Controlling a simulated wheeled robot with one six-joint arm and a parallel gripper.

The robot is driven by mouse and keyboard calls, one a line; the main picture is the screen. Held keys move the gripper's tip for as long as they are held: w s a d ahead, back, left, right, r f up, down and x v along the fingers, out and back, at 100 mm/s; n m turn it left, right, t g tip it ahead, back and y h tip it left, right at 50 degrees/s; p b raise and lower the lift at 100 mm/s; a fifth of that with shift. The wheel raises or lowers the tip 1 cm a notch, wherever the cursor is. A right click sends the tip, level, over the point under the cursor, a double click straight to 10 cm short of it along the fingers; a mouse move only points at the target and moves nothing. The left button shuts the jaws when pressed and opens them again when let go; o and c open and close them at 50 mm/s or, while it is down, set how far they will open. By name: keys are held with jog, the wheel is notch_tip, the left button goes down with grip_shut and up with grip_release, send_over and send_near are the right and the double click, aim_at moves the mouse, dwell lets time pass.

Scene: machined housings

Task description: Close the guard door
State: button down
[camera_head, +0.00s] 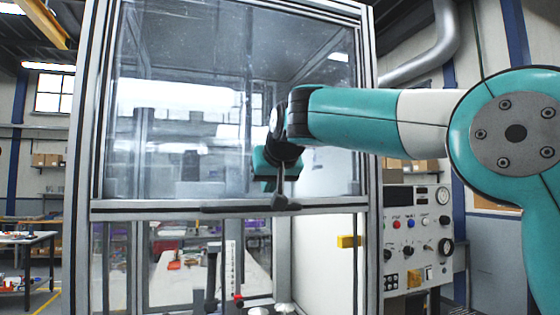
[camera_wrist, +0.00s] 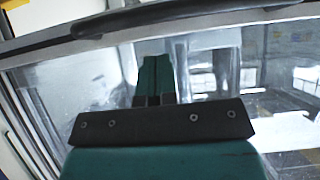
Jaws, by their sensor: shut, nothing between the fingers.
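The guard door (camera_head: 170,150) is a clear pane in a grey metal frame on the front of a tall enclosure. Its bottom rail (camera_head: 140,209) stands partway up, and the front below it is open. A dark bar handle (camera_head: 235,209) runs along that rail. It also crosses the top of the wrist view (camera_wrist: 190,16). My gripper (camera_head: 268,180) is in front of the pane, just above the handle's right part. Its teal fingers (camera_wrist: 154,80) are together and empty in the wrist view. I cannot tell whether it touches the door or handle.
Under the door, a fixture with a red-tipped lever (camera_head: 238,299) and round metal parts (camera_head: 284,308) shows inside. A control panel (camera_head: 412,235) with knobs stands right of the enclosure. A yellow block (camera_head: 348,241) sits on the right side. A workbench (camera_head: 25,240) stands far left.

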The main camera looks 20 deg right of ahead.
aim_at(271, 196)
notch_tip(271, 196, down, 3)
jog(key=shift+w+d+r, duration=0.1)
dwell(0.3)
notch_tip(271, 196, down, 57)
jog(key=b, duration=4.3)
jog(key=shift+r, duration=0.15)
